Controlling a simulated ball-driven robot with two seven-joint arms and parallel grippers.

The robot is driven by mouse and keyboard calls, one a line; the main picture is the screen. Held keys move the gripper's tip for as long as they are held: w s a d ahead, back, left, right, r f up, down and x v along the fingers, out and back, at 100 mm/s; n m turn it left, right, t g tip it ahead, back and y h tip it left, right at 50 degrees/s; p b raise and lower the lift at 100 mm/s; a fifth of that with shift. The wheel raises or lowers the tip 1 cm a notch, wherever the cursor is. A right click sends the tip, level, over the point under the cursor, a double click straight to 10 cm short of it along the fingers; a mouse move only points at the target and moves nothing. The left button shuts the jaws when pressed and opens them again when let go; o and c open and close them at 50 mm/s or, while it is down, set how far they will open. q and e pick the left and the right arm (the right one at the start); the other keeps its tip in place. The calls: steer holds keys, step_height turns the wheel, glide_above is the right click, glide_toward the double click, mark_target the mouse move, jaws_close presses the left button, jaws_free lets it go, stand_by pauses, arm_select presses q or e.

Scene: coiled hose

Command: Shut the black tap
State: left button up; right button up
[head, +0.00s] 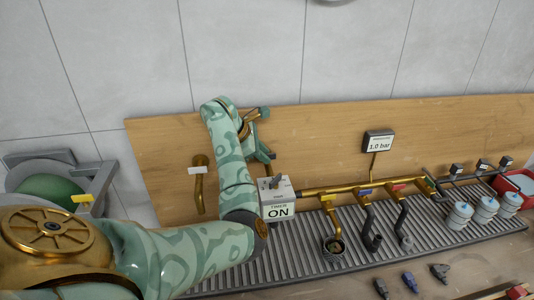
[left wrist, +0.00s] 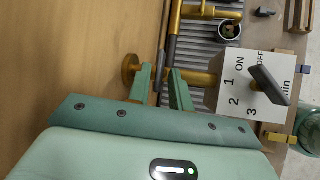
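My left gripper (head: 266,154) is in front of the wooden backboard, just above the white timer box (head: 279,212). In the left wrist view the two green fingers of my left gripper (left wrist: 161,82) are apart. The black tap's long dark lever (left wrist: 169,50) lies between them, beside a brass pipe. I see a gap on either side of the lever, so the fingers do not look closed on it. The tap's body is mostly hidden by my gripper in the head view. My right gripper is not in view.
Along the brass manifold (head: 330,190) hang several taps with coloured tags. A gauge (head: 379,141) reads 1.0 bar. Light-blue bottles (head: 460,214) stand at right on the grey grating. Small hose fittings (head: 410,281) lie in front.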

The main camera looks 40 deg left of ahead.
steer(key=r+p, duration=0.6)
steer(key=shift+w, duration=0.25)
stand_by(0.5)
